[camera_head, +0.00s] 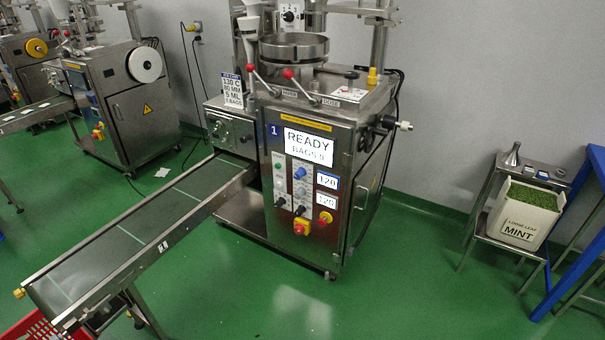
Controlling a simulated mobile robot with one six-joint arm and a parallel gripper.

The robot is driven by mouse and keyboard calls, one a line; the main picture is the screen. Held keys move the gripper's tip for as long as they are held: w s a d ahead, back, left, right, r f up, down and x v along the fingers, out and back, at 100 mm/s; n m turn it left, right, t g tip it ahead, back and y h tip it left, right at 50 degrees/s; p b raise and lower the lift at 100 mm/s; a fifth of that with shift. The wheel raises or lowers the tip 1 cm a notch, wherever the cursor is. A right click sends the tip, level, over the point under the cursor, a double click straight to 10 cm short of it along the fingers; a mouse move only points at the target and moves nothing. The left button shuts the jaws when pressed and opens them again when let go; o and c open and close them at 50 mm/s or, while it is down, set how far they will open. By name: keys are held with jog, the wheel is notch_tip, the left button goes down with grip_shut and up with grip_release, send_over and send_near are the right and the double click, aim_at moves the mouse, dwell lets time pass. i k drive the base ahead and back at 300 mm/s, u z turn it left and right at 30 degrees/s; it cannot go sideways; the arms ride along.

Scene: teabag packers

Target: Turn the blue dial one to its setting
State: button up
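The blue dial (299,173) is on the front panel of the steel packing machine (345,150) marked 1. A small display (327,181) to its right reads 120. A second display (326,200) below also seems to read 120, beside a black knob (300,210). A larger screen (308,146) above reads READY, with a bags count under it. A job card (232,90) at the machine's upper left reads 130 C, 80 MM, 5 ML and a bags line. The dial's pointer is too small to read. My gripper is not in view.
A conveyor (135,235) runs from the machine to the lower left, above part of a red crate (35,328). A red emergency button (301,227) sits below the dials. A steel stand (490,220) with a mint box (525,212) is at right. Green floor before the machine is clear.

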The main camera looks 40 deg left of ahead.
aim_at(301, 172)
jog(key=u, duration=0.05)
jog(key=i, duration=1)
jog(key=u, duration=4.7)
jog(key=i, duration=0.1)
jog(key=z, duration=3.3)
jog(key=k, duration=0.2)
jog(key=u, duration=2.5)
